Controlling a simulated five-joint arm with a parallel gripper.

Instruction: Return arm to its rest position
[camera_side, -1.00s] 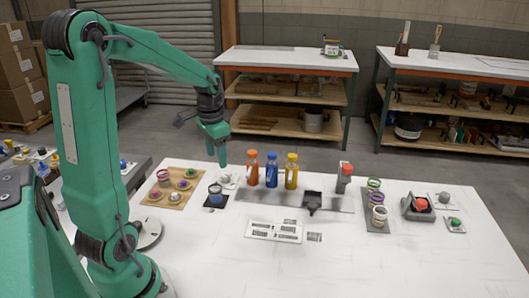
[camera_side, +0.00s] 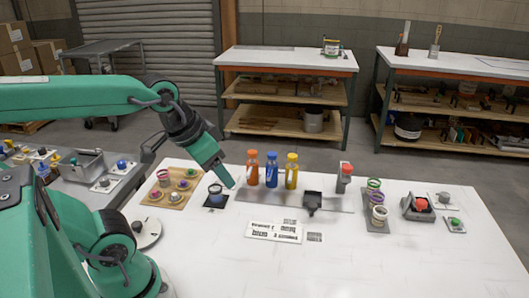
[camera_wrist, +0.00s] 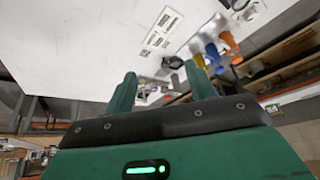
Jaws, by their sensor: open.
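My gripper (camera_side: 229,184) tilts down to the right above the white table, near the small dark cup (camera_side: 216,196) in the side view; whether it touches anything is unclear. In the wrist view its two green fingers (camera_wrist: 161,76) stand apart with nothing between them. An orange bottle (camera_side: 252,168), a blue bottle (camera_side: 271,170) and a yellow bottle (camera_side: 291,171) stand upright to the right of my gripper. They show tilted in the wrist view.
A black scoop-like holder (camera_side: 312,202), a printed card (camera_side: 274,231), a rack of rings (camera_side: 375,222) and a red button box (camera_side: 419,207) sit rightward. The front right table (camera_side: 400,268) is bare.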

